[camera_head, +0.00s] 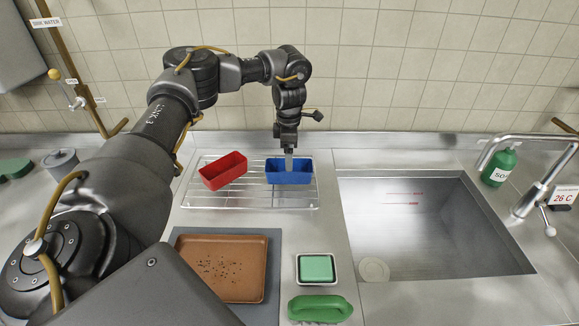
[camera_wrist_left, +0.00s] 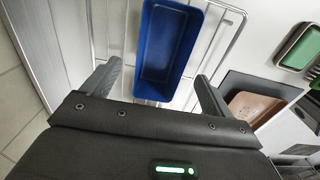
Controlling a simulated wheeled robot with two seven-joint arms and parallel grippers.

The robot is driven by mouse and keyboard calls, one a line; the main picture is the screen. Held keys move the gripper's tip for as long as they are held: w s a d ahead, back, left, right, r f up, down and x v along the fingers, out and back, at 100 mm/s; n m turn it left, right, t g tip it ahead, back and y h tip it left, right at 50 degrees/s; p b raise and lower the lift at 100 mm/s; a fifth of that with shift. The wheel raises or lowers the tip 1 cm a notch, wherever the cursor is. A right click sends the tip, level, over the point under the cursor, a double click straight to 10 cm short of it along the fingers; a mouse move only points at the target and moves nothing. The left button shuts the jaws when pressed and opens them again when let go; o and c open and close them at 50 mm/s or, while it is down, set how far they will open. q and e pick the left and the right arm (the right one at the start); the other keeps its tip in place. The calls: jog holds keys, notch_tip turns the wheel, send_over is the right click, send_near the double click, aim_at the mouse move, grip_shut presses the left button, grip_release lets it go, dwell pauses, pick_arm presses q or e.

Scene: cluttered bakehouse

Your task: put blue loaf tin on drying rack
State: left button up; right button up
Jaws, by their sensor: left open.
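The blue loaf tin (camera_head: 301,177) stands upright on the right part of the wire drying rack (camera_head: 258,197), by the back wall. In the left wrist view the blue tin (camera_wrist_left: 168,45) looks empty, and rack wires (camera_wrist_left: 222,45) show around it. My left gripper (camera_head: 289,164) points down at the tin. In the left wrist view its fingers (camera_wrist_left: 158,85) are wide apart, with the tin's near end between them in the picture. A gap shows on each side, and the gripper holds nothing. My right gripper is in neither view.
A red loaf tin (camera_head: 223,171) sits left of the blue one on the rack. In front are a brown tray (camera_head: 222,268), a green sponge in a dish (camera_head: 317,268) and a green brush (camera_head: 319,309). The sink (camera_head: 437,225) opens at right, with a tap (camera_head: 533,190) and a green bottle (camera_head: 498,168).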

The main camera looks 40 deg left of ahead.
pick_arm(q)
notch_tip(320, 180, up, 6)
jog(key=shift+r+p, duration=0.25)
jog(key=shift+p, duration=0.1)
dwell(0.4)
